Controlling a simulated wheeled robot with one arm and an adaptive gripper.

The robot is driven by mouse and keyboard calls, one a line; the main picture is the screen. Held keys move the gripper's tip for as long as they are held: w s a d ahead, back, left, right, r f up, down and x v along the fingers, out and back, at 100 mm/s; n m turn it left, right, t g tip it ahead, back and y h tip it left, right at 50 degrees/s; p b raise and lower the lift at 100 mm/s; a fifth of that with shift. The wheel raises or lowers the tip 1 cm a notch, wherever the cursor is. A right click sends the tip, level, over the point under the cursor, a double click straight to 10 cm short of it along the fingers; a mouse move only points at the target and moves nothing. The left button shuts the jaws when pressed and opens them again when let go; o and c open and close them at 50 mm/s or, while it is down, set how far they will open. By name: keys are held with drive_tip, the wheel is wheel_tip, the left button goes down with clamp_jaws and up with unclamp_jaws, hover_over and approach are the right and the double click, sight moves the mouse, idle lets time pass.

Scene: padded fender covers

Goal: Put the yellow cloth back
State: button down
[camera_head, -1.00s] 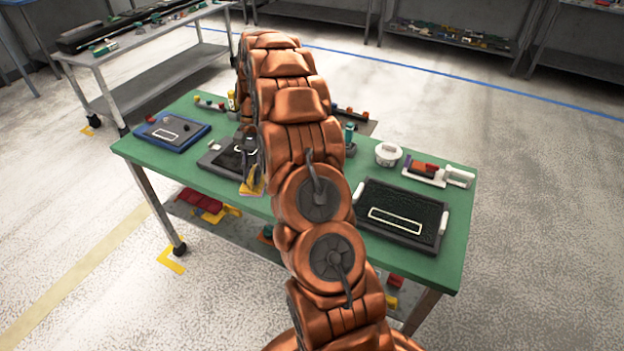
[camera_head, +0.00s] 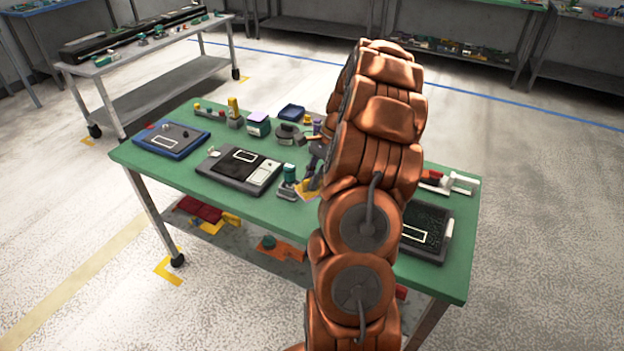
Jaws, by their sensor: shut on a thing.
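The yellow cloth (camera_head: 307,190) hangs at my gripper (camera_head: 314,176), over the middle of the green table (camera_head: 283,215). My gripper is shut on the cloth. The copper arm covers hide part of the gripper, so its fingers show only in part. The cloth appears near the table top, just right of a small teal and grey object (camera_head: 288,183); I cannot tell whether it touches the table.
A blue tray (camera_head: 171,138) and a dark panel (camera_head: 238,168) lie to the left. A black panel with white handles (camera_head: 425,228) lies at the right, partly behind my arm. Several small items line the back edge. A grey cart (camera_head: 150,60) stands behind left.

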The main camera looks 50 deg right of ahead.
drive_tip(key=shift+f+b, duration=0.85)
drive_tip(key=shift+f, duration=2.35)
drive_tip(key=shift+f, duration=0.85)
drive_tip(key=c, duration=1.1)
unclamp_jaws()
drive_tip(key=shift+o, duration=0.2)
drive_tip(key=shift+r, duration=0.1)
drive_tip(key=v, duration=1.1)
drive_tip(key=shift+d+r, duration=0.15)
drive_tip(key=shift+r, duration=0.25)
